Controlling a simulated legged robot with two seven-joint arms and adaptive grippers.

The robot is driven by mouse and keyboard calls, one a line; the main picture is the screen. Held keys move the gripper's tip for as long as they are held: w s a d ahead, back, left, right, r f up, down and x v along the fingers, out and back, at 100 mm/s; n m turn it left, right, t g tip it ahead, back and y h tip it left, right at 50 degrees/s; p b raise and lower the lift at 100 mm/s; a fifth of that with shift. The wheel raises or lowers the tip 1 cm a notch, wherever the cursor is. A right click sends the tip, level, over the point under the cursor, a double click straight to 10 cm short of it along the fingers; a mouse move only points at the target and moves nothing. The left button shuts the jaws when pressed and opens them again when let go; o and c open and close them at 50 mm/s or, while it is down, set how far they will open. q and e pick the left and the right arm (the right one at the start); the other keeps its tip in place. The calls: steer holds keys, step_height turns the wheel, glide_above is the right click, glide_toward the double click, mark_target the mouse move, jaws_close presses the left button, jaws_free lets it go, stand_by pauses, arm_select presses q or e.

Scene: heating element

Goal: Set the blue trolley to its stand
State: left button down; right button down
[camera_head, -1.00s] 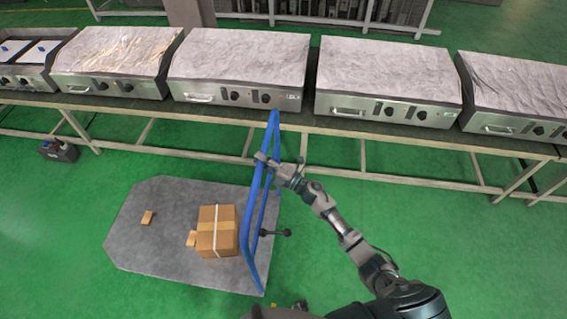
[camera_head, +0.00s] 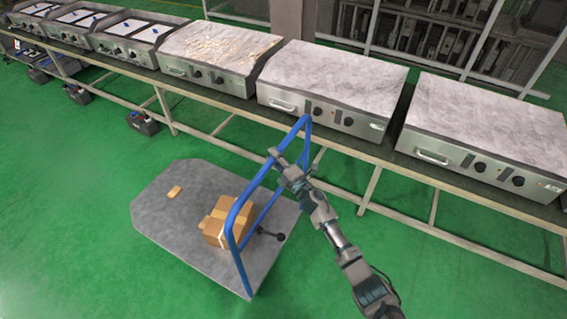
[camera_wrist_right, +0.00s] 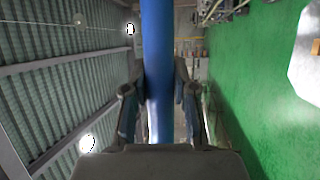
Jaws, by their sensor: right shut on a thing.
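The trolley has a grey flat deck (camera_head: 165,225) and a blue tubular handle (camera_head: 238,215) at its right end. It stands on the green floor in the head view. My right gripper (camera_head: 281,164) is shut on the blue handle, on its upper right part. In the right wrist view the blue tube (camera_wrist_right: 158,75) runs between the two fingers (camera_wrist_right: 158,105). A brown box (camera_head: 228,222) and a small brown block (camera_head: 174,192) lie on the deck. My left gripper is out of view. I cannot make out a marked stand for the trolley.
A long bench (camera_head: 375,155) carries several metal heating units (camera_head: 330,85) along the back. Dark battery-like boxes (camera_head: 142,122) stand on the floor by its legs. The green floor (camera_head: 70,230) is open left of and in front of the trolley.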

steer(key=shift+a+f, duration=0.45)
steer(key=shift+a, duration=0.25)
steer(key=c, duration=1.1)
jaws_free()
steer(key=shift+w+a, duration=0.1)
steer(key=shift+c, duration=0.2)
steer(key=shift+o, duration=1.1)
steer(key=shift+a, duration=0.1)
steer(key=shift+r, duration=0.2)
steer(key=shift+d, duration=0.4)
steer(key=v, duration=1.1)
steer(key=shift+s, duration=0.3)
